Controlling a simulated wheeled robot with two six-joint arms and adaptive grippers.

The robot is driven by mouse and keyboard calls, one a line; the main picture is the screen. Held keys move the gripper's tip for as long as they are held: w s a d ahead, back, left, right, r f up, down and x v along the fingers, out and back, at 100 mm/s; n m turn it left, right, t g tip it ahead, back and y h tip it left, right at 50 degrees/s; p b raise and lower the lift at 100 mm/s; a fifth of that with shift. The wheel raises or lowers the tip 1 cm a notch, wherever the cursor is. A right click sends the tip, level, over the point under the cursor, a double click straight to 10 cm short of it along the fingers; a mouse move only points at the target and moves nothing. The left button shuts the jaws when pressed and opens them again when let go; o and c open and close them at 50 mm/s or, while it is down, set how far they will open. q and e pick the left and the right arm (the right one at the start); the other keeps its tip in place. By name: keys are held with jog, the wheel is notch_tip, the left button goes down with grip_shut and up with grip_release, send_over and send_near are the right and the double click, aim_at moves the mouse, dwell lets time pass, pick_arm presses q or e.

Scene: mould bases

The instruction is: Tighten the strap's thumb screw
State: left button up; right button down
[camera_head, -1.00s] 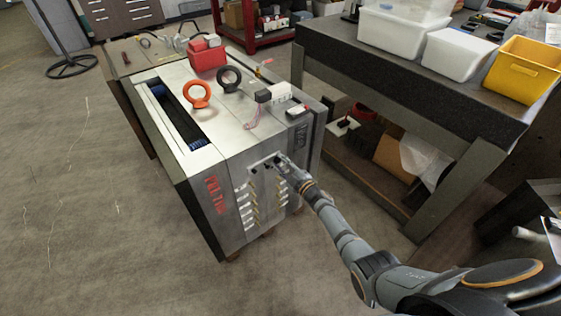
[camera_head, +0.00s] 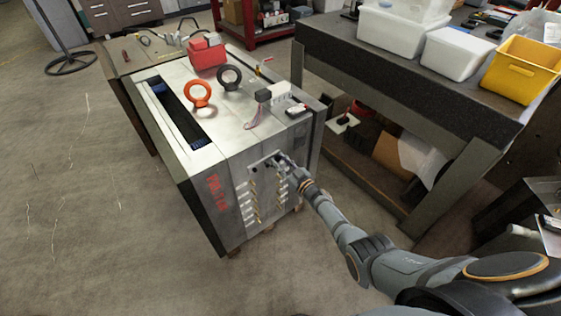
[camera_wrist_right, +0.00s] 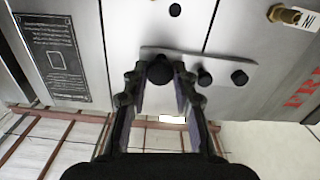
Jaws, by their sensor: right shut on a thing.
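The strap (camera_wrist_right: 220,68) is a flat grey plate across the front of the steel mould base (camera_head: 222,150); it also shows in the head view (camera_head: 262,161). In the right wrist view the thumb screw (camera_wrist_right: 159,69), a dark round knob, sits at the strap's left end. My right gripper (camera_wrist_right: 158,82) has one finger on each side of the knob and is shut on it. In the head view my right gripper (camera_head: 284,162) is at the upper front face and hides the knob. My left gripper is not in view.
Two more dark round heads (camera_wrist_right: 204,76) sit along the strap. A brass fitting (camera_wrist_right: 293,17) sticks out nearby. Orange (camera_head: 198,94) and dark (camera_head: 229,77) lifting rings and a red box (camera_head: 208,54) are on top. A workbench (camera_head: 400,75) stands close on the right.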

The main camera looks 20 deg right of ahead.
jog(key=shift+s+f+m, duration=0.1)
jog(key=shift+f+m, duration=0.15)
jog(key=shift+m, duration=0.05)
jog(key=c, duration=1.3)
grip_release()
jog(key=shift+c, duration=0.2)
jog(key=shift+r, duration=0.15)
jog(key=shift+s, duration=0.1)
jog(key=v, duration=1.2)
